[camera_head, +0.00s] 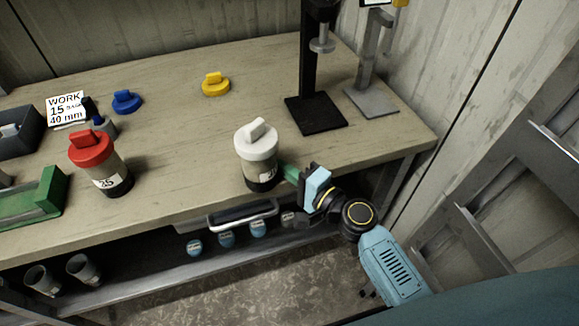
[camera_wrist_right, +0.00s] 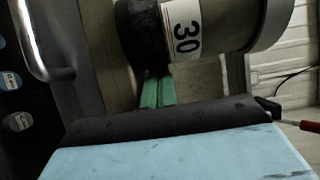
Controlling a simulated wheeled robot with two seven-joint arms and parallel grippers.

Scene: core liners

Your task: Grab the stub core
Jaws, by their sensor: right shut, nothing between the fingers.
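A cylinder with a white cap (camera_head: 256,150) stands upright near the table's front edge; its label reads 30 in the right wrist view (camera_wrist_right: 187,28). A cylinder with a red cap (camera_head: 100,165), labelled 25, stands upright further left. I cannot tell which thing is the stub core. My right gripper (camera_head: 290,173) has its green fingers shut and empty, just right of the white-capped cylinder's dark base. The fingers (camera_wrist_right: 157,90) reach close to that base in the right wrist view; I cannot tell whether they touch it. My left gripper is not in view.
Blue (camera_head: 126,101) and yellow (camera_head: 215,84) caps lie behind on the table. A green tray (camera_head: 50,192) and a dark bin (camera_head: 25,135) are at the left. A black stand (camera_head: 315,114) and a grey stand (camera_head: 372,100) stand at the back right. The table's middle is clear.

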